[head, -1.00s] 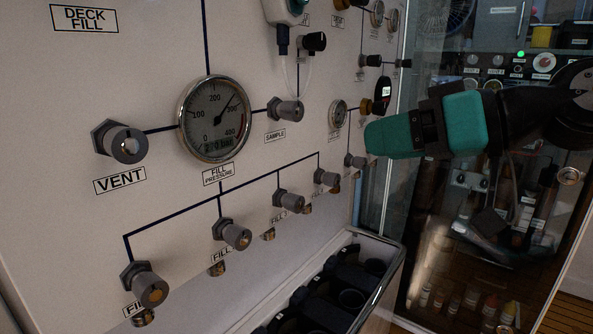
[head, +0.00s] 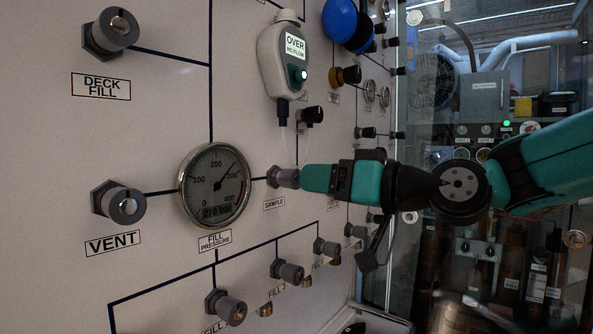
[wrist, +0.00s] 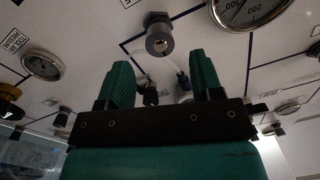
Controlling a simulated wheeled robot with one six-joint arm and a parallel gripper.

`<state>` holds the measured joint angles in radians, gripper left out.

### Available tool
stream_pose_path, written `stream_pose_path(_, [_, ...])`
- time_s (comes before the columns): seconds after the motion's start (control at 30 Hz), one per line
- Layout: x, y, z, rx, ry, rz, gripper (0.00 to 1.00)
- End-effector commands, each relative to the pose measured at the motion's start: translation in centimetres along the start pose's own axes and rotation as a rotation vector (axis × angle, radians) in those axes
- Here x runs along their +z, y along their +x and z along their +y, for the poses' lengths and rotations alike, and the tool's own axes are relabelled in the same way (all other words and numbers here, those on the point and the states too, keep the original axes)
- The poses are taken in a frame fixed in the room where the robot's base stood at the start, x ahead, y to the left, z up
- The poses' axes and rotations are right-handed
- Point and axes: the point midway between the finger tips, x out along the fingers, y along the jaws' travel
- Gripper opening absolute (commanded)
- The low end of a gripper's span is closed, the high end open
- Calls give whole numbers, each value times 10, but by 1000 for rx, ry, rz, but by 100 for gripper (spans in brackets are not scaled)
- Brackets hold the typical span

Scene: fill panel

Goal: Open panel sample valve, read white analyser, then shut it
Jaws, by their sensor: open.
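The sample valve (head: 284,177) is a grey knurled knob on the white panel, right of the fill pressure gauge (head: 214,184) and above its SAMPLE label. My gripper (head: 306,178) points left at it, fingertips close to the knob; contact cannot be told in the head view. In the wrist view my gripper (wrist: 160,72) is open, and the sample valve (wrist: 160,40) shows just beyond the gap between the two green fingers, seemingly not between them. The white analyser (head: 270,57) hangs above the valve; its display reads OVER, NO FLOW, and a tube runs down from it.
A black-knobbed valve (head: 311,115) sits just above my gripper. A blue round knob (head: 340,20) is right of the analyser.

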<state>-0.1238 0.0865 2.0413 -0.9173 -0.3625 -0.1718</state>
Motion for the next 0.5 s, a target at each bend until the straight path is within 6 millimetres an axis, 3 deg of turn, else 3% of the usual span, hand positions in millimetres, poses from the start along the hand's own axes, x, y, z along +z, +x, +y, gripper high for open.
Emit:
stream_pose_path(0.2, [-1, 39, -1, -2, 1, -2, 60])
stream_pose_path(0.5, [0, 54, 0, 0, 1, 1, 60])
